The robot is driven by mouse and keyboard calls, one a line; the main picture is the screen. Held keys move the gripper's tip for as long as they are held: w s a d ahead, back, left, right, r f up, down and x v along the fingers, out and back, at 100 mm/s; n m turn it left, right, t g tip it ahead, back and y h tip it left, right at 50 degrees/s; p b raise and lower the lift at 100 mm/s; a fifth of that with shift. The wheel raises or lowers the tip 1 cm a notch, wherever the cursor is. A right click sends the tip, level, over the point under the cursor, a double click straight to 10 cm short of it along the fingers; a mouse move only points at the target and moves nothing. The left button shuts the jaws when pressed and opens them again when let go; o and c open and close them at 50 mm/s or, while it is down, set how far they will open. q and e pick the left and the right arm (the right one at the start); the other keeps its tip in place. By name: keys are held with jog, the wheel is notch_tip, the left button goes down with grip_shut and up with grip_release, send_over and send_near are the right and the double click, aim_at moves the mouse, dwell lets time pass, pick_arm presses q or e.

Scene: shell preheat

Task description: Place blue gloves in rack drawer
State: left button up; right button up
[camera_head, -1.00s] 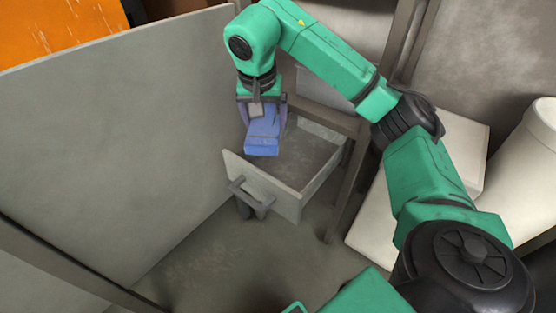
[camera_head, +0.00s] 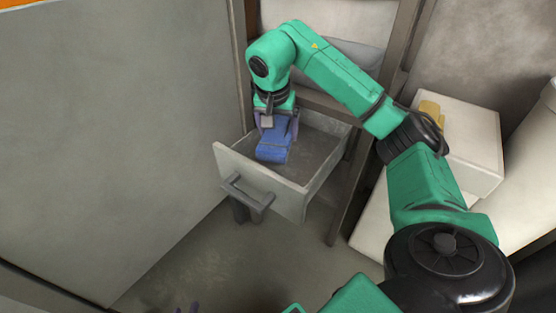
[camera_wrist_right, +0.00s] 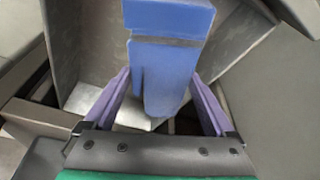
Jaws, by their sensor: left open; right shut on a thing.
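The blue gloves (camera_head: 273,146) are a folded blue bundle hanging from my right gripper (camera_head: 277,124). In the right wrist view the gloves (camera_wrist_right: 168,55) sit between the purple fingers of the right gripper (camera_wrist_right: 162,76), which is shut on them. The grey rack drawer (camera_head: 248,184) is pulled out, with a dark handle on its front. The gloves are over the open drawer's near left part; whether they touch its floor cannot be told. Only purple fingertips of my left gripper (camera_head: 188,308) show at the bottom edge, open and away from the drawer.
A large grey panel (camera_head: 110,130) stands left of the drawer. A rack post (camera_head: 352,180) rises at its right. A white box (camera_head: 475,145) with a yellow item (camera_head: 431,110) on it stands further right. Bare floor lies in front of the drawer.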

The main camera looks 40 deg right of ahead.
aim_at(276, 137)
notch_tip(276, 137, down, 8)
jog(key=b, duration=0.2)
jog(key=shift+b, duration=0.4)
jog(key=shift+r, duration=0.2)
jog(key=o, duration=1.2)
jog(key=shift+f, duration=0.15)
pick_arm(q)
notch_tip(276, 137, down, 4)
jog(key=shift+r+t, duration=0.15)
jog(key=shift+t, duration=0.25)
pick_arm(e)
jog(key=shift+o, duration=0.2)
jog(key=p+v, duration=0.5)
jog(key=v, duration=0.6)
jog(key=shift+r+p, duration=0.35)
jog(key=shift+r, duration=0.05)
jog(key=shift+s+a+r, duration=0.1)
jog(key=shift+a+r, duration=0.05)
jog(key=shift+r, duration=0.15)
pick_arm(q)
jog(key=r, duration=0.2)
jog(key=a+r+g, duration=0.1)
jog(key=r, duration=0.1)
jog(key=r+g, duration=0.1)
jog(key=shift+w+a+r+m+y, duration=0.15)
jog(key=shift+a+r+m+y, duration=0.15)
jog(key=shift+r+y, duration=0.1)
pick_arm(e)
jog(key=shift+f, duration=0.1)
